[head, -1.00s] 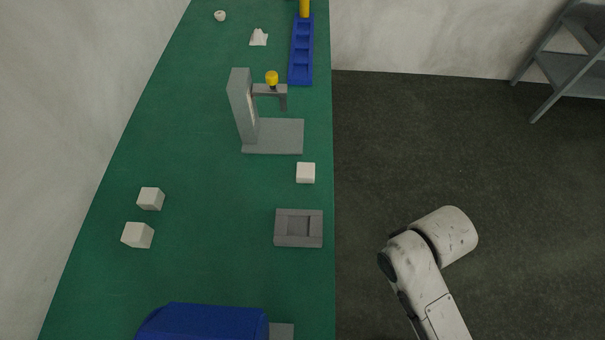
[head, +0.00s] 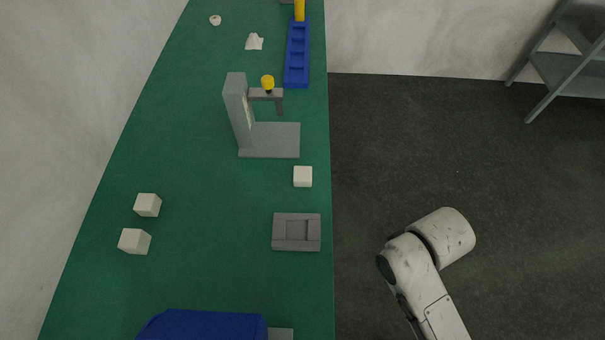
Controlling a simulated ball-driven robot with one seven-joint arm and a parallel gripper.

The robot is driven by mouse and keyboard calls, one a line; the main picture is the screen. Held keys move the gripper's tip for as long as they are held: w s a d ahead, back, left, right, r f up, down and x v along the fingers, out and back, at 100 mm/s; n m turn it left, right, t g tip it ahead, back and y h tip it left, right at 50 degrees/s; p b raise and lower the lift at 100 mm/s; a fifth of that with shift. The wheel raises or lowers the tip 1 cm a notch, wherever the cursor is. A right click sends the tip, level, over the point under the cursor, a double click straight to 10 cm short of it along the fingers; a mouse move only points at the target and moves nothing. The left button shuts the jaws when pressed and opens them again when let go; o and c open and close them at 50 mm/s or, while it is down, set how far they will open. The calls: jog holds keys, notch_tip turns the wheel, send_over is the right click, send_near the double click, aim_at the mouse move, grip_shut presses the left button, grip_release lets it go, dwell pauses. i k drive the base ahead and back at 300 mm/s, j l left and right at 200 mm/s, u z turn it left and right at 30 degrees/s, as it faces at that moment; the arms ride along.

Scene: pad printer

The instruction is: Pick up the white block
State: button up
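Three white blocks lie on the green table. One white block (head: 303,177) sits near the table's right edge, between the grey pad printer (head: 240,115) and a grey fixture (head: 296,232). Two more white blocks, an upper one (head: 147,205) and a lower one (head: 134,241), sit at the left of the table. The pad printer has a yellow knob (head: 267,83) on its arm. My arm shows at the lower right, over the floor beyond the table's edge. My gripper is not visible.
A blue slotted rack (head: 297,52) stands at the far right of the table (head: 205,160). A crumpled white piece (head: 254,42) and a small pale round thing (head: 215,20) lie at the back. A blue object (head: 203,326) fills the front. A grey shelf (head: 565,60) stands right.

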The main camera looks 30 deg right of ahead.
aim_at(302, 175)
jog(key=i+l+u, duration=0.15)
jog(key=u, duration=0.2)
jog(key=i+l+u, duration=0.15)
jog(key=l+u, duration=0.25)
jog(key=j, duration=0.1)
